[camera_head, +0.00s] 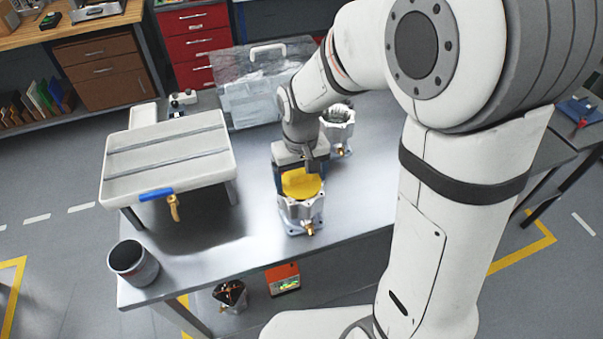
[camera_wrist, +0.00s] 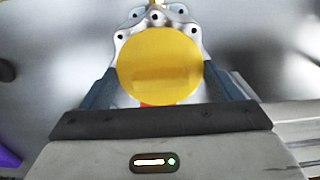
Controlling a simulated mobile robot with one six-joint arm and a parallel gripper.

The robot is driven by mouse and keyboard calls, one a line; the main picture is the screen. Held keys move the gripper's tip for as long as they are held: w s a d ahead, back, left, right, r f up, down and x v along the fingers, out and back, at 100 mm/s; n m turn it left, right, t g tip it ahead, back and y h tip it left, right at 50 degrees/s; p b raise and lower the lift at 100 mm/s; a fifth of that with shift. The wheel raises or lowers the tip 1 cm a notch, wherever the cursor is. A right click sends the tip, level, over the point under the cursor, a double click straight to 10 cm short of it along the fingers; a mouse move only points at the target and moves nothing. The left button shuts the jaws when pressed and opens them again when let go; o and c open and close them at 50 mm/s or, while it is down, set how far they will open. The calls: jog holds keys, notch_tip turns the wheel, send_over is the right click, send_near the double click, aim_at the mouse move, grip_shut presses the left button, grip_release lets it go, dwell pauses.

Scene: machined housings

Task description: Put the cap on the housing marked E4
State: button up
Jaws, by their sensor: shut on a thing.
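The yellow round cap (camera_head: 301,183) is in my gripper (camera_head: 299,172), directly above or on the top of a metal housing (camera_head: 301,212) near the table's front. In the wrist view the cap (camera_wrist: 159,66) sits between the two blue fingers of my gripper (camera_wrist: 160,86), and the housing's flange with bolt holes (camera_wrist: 128,38) shows behind it. I cannot tell whether the cap touches the housing's rim. A second metal housing (camera_head: 339,130), open at the top, stands behind and to the right. No E4 marking is readable on either housing.
A white slotted stand (camera_head: 166,150) with a blue-handled valve (camera_head: 157,195) is at left. A dark cup (camera_head: 133,264) stands at the front left corner. A clear case (camera_head: 262,85) is at the back.

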jog(key=shift+f, duration=0.3)
jog(key=o, duration=0.8)
jog(key=shift+o, duration=0.2)
notch_tip(320, 180, up, 8)
jog(key=shift+f+b, duration=0.1)
jog(key=shift+b, duration=0.3)
jog(key=s+d+r+m+t, duration=0.3)
jog(key=s+d, duration=0.8)
jog(key=s, duration=0.1)
jog(key=shift+s+d+r, duration=0.15)
jog(key=shift+s+d, duration=0.2)
jog(key=shift+d, duration=0.05)
